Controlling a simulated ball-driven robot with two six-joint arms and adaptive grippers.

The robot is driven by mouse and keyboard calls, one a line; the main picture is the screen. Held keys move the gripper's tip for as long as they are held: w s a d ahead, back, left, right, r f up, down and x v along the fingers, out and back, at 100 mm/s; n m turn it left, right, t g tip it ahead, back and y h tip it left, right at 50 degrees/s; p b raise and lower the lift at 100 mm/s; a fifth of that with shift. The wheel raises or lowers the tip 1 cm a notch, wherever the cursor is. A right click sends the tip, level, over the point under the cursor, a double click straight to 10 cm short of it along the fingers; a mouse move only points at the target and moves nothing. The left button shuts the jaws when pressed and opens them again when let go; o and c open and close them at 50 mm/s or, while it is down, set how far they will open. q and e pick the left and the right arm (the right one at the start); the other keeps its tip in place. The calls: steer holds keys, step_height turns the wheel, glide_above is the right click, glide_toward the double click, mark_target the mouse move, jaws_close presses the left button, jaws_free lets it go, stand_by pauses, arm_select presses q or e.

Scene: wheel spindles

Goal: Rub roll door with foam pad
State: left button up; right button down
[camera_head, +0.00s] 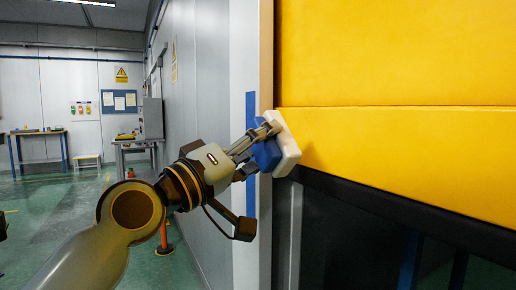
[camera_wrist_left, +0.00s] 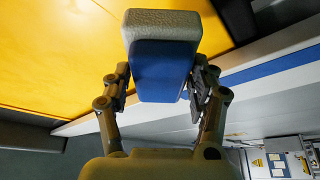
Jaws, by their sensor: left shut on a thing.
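The yellow roll door (camera_head: 400,60) fills the upper right of the head view, with a dark lower section below it. The foam pad (camera_head: 287,145) has a white foam face and a blue back. My left gripper (camera_head: 262,142) is shut on the blue part, and the white face is toward the door near its left edge. Whether the foam touches the door is hard to tell. In the left wrist view the pad (camera_wrist_left: 163,65) sits between both fingers, with the yellow door (camera_wrist_left: 60,50) behind it. My right gripper is out of view.
A pale door frame (camera_head: 250,60) with a blue stripe stands just left of the pad. A grey wall (camera_head: 205,70) runs back from it. Workbenches (camera_head: 38,135) stand far left, and an orange-based post (camera_head: 164,240) is on the green floor.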

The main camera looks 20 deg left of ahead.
arm_select(q)
steer(key=w+d+b, duration=0.1)
steer(key=w+d, duration=0.1)
steer(key=w, duration=0.1)
steer(key=shift+d+f, duration=0.1)
steer(key=shift+d, duration=0.1)
steer(key=shift+w+d, duration=0.5)
steer(key=shift+w, duration=0.15)
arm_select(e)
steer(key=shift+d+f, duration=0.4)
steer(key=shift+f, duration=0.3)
arm_select(q)
steer(key=shift+w+d, duration=0.1)
steer(key=shift+w, duration=0.1)
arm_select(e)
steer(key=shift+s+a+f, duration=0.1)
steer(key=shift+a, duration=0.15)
arm_select(q)
steer(key=shift+w+d+b, duration=0.35)
steer(key=shift+w+d, duration=0.1)
steer(key=shift+w, duration=0.1)
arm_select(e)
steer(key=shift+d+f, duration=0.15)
arm_select(q)
steer(key=shift+s+d, duration=0.1)
